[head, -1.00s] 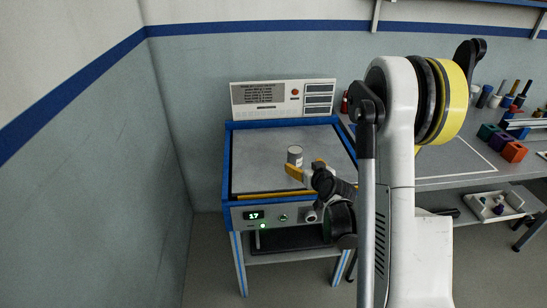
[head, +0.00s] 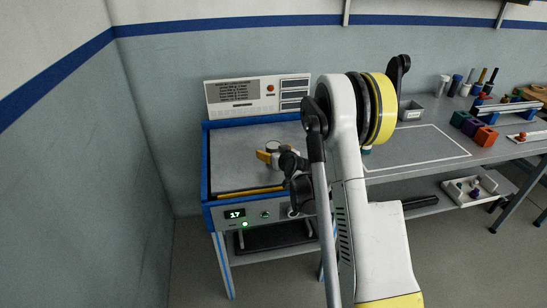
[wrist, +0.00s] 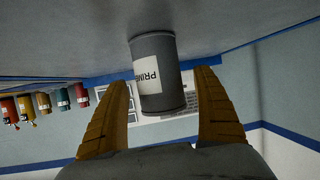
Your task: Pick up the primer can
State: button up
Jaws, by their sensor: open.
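The primer can (wrist: 158,75) is a grey cylinder with a white label reading "PRIM". In the head view, only the top of the can (head: 273,145) shows, on the grey top of the blue-framed bench; my gripper hides the rest. My gripper (head: 268,155) is open, its yellow fingers at the can. In the wrist view, my gripper (wrist: 164,80) has one finger on each side of the can's near part, with visible gaps on both sides. The can's far end reaches beyond the fingertips.
The blue-framed bench (head: 206,165) has a sign panel (head: 240,92) behind it. A workbench (head: 410,150) on the right holds coloured blocks (head: 473,127) and a grey bin (head: 411,110). Several coloured bottles (wrist: 45,103) show in the wrist view. The bench top left of the can is clear.

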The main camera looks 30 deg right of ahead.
jog(key=c, duration=1.5)
